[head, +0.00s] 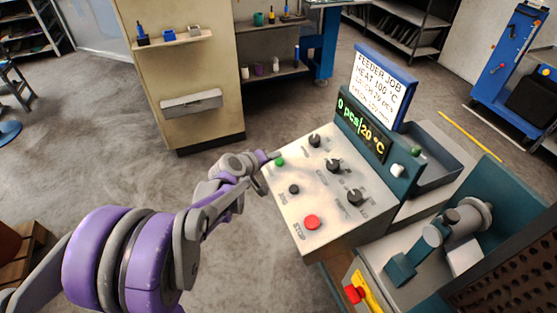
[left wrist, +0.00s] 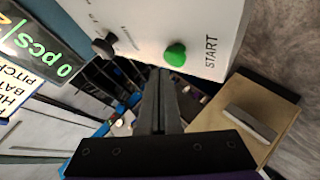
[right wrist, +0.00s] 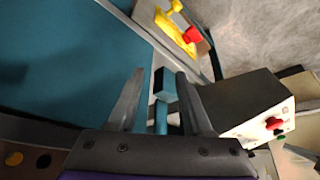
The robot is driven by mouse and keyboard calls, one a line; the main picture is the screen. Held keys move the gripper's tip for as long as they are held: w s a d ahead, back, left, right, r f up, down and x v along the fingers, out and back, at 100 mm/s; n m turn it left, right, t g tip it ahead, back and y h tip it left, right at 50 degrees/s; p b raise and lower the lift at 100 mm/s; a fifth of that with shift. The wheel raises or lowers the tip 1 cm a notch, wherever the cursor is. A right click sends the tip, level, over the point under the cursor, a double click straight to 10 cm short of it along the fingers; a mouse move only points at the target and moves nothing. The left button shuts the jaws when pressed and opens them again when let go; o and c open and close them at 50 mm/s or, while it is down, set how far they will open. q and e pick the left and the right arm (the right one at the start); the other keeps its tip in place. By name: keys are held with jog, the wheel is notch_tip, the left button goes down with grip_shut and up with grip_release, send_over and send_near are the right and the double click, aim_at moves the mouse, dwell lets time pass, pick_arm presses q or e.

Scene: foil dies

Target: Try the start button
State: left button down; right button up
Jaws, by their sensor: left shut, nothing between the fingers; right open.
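The green start button (head: 279,161) sits at the far left corner of the white sloping control panel (head: 285,199). In the left wrist view the green button (left wrist: 175,54) is beside the word START. My left gripper (head: 272,156) is shut and empty, with its tips close to the button. In the left wrist view the shut fingers (left wrist: 161,72) point just below and left of the button; I cannot tell whether they touch it. My right gripper (right wrist: 160,75) is open, over a teal machine part (right wrist: 164,84), which appears between its fingers. The display (head: 361,130) reads 0 pcs and 20 °C.
The panel also has several black knobs and a red stop button (head: 312,222). A job sign (head: 383,84) stands behind the display. A dark tray (head: 435,158) and a grey-and-teal mechanism (head: 445,235) are to the right. A red button on yellow (head: 354,294) is low in front.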

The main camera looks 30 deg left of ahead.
pick_arm(q)
jog(key=shift+r, duration=0.1)
jog(key=r+p, duration=0.2)
jog(key=r, duration=0.1)
jog(key=s+a+r+p, duration=0.1)
jog(key=shift+r, duration=0.25)
jog(key=shift+s, duration=0.1)
dwell(0.3)
dwell(0.4)
jog(key=s+d+m+g, duration=0.4)
jog(key=s+d+m, duration=0.2)
jog(key=s+d, duration=0.75)
jog(key=s+f+m+g, duration=0.1)
jog(key=s+f+m, duration=0.1)
jog(key=s, duration=0.4)
jog(key=s+d+f+m+g+y, duration=0.1)
jog(key=s+m, duration=0.1)
jog(key=s, duration=0.5)
jog(key=shift+s+d+f+g, duration=0.25)
jog(key=shift+s+f+g, duration=0.05)
jog(key=shift+f, duration=0.05)
